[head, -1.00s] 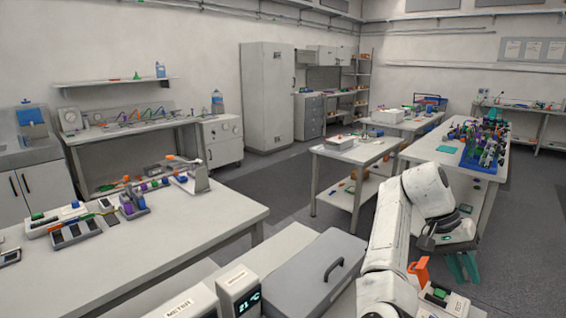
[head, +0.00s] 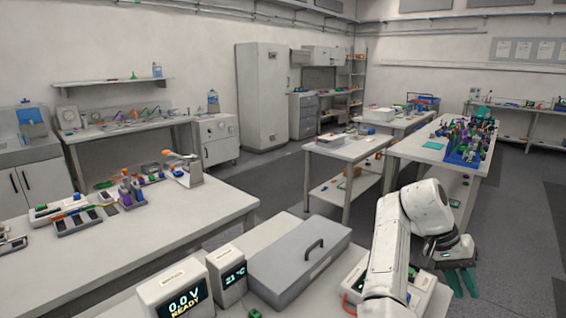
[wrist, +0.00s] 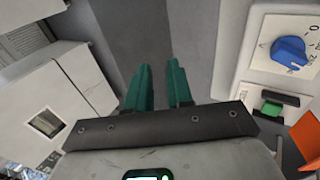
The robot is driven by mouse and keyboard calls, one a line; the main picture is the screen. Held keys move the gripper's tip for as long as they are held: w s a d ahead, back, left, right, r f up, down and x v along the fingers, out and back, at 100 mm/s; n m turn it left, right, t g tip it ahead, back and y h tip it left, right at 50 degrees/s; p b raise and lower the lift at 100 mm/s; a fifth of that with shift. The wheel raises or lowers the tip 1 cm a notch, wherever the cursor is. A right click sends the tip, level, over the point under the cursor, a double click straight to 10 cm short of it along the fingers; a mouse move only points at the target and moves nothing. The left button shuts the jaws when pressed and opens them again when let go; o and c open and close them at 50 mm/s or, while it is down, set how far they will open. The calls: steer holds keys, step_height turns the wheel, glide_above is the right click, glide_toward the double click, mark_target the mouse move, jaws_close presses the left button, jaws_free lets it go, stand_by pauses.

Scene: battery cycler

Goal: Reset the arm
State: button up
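My white arm (head: 391,240) rises over the right end of the near bench in the head view and bends over at its top. My gripper (head: 463,284) hangs from it at the lower right, with its teal fingers pointing down over the floor beside the bench. In the wrist view, the two fingers of my gripper (wrist: 160,72) stand apart with grey floor showing between them. Nothing is held between them. The arm's lower part is cut off by the picture's bottom edge.
A device with a blue knob (wrist: 289,52) and green switch (wrist: 271,107) is right of the fingers. The near bench carries a grey lidded case (head: 298,268) and a display reading 0.0 V READY (head: 178,298). Dark floor (head: 520,215) is free at right.

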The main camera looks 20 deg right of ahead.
steer(key=s+a+f+n+t+h, duration=0.1)
steer(key=s+a+f+n+t, duration=0.2)
steer(key=f, duration=0.5)
steer(key=s+a+f+n+t+h, duration=0.1)
steer(key=s+a+f+n, duration=0.2)
steer(key=s+a+f, duration=0.45)
steer(key=s+a+f+n+t+y, duration=0.1)
steer(key=s+a+f+n+y, duration=0.1)
steer(key=a, duration=0.6)
steer(key=s+a+f+n+t+y, duration=0.1)
steer(key=s+a+f+n, duration=0.3)
steer(key=a, duration=0.5)
steer(key=shift+s+a+f+n+t+y, duration=0.35)
steer(key=shift+s+f+y, duration=0.2)
steer(key=shift+s+y, duration=0.3)
steer(key=shift+w+d, duration=0.1)
steer(key=shift+d, duration=0.1)
